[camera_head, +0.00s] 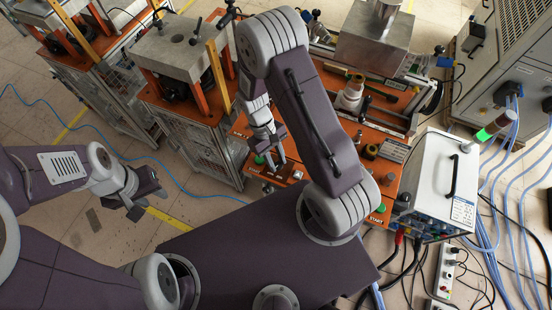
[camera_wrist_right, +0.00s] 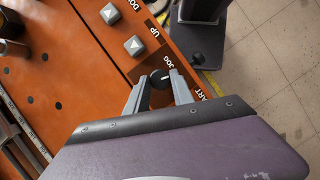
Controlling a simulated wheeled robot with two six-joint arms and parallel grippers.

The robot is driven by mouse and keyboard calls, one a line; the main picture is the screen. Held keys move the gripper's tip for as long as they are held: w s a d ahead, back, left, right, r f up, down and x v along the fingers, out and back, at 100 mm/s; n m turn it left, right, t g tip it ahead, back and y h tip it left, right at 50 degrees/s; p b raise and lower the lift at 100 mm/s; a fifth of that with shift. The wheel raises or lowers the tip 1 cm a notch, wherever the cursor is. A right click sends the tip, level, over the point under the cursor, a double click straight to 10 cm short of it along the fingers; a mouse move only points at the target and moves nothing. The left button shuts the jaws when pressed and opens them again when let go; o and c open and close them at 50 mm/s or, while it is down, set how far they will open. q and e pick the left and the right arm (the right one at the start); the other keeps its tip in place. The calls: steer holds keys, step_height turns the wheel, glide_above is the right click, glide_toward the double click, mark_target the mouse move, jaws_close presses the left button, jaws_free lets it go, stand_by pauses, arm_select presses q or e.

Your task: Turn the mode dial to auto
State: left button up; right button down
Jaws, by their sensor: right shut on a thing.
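The mode dial (camera_wrist_right: 160,77) is a small round black knob on the orange panel (camera_wrist_right: 85,50), beside the word JOG in the right wrist view. The fingers of my right gripper (camera_wrist_right: 158,84) are around the dial, one on each side, shut on it. In the head view my right gripper (camera_head: 273,158) reaches down to the front left part of the orange machine; the dial cannot be made out there. No auto label can be read. My left gripper (camera_head: 148,200) is open and empty over the floor at the left.
Two grey push buttons with arrows, the up button (camera_wrist_right: 134,45) and another (camera_wrist_right: 110,13), sit near the dial. A green button (camera_head: 259,159) is close to my right gripper. A white power unit (camera_head: 440,180) with cables stands at the right.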

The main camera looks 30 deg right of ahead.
steer(key=shift+d+r+m+y, duration=0.1)
steer(key=shift+m+y, duration=0.3)
steer(key=shift+m, duration=0.8)
steer(key=shift+p, duration=0.3)
steer(key=c, duration=1.1)
jaws_free()
steer(key=b+v, duration=0.1)
steer(key=v, duration=0.8)
steer(key=shift+d, duration=0.1)
